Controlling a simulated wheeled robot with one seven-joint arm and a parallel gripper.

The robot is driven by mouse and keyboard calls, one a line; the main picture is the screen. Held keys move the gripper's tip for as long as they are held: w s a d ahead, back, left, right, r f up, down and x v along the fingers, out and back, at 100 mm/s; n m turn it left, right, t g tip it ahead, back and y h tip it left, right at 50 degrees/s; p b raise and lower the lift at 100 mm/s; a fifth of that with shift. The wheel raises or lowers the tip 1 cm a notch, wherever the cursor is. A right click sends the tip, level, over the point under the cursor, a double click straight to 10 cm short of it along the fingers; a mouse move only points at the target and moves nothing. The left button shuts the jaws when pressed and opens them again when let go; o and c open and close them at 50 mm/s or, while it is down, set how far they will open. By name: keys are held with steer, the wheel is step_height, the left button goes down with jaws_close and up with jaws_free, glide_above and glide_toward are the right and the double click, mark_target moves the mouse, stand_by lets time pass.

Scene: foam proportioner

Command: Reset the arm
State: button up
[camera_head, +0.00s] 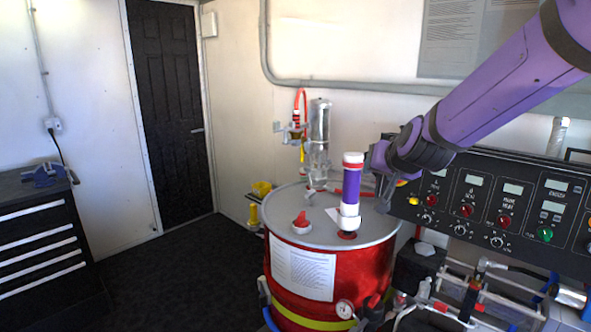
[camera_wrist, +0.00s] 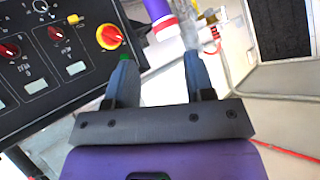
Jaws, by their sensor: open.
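My purple arm reaches in from the upper right in the head view. My gripper (camera_head: 383,172) hangs above the right side of the red drum's lid, between the drum and the black control panel (camera_head: 490,205). In the wrist view my gripper (camera_wrist: 158,75) has its two blue-grey fingers spread apart with nothing between them. The purple and white cylinder (camera_head: 351,190) stands upright on the drum lid, to the left of the gripper; part of it also shows beyond the fingers in the wrist view (camera_wrist: 158,12).
The red drum (camera_head: 290,300) has a red-capped fitting (camera_head: 301,223) on its lid and a gauge (camera_head: 345,309) on its side. A clear filter (camera_head: 319,130) hangs on the wall behind. A black drawer cabinet (camera_head: 45,240) stands left. The dark floor between is clear.

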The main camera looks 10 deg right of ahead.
steer(key=s+r+n+g, duration=0.1)
steer(key=s+n+g, duration=0.1)
steer(key=s, duration=1.2)
steer(key=s+r+n+g, duration=0.1)
steer(key=s+g, duration=0.3)
steer(key=s, duration=1)
steer(key=shift+s+d+r+n, duration=0.2)
steer(key=shift+d+r+n, duration=0.25)
steer(key=shift+n, duration=0.15)
steer(key=shift+w, duration=0.1)
steer(key=shift+c, duration=0.3)
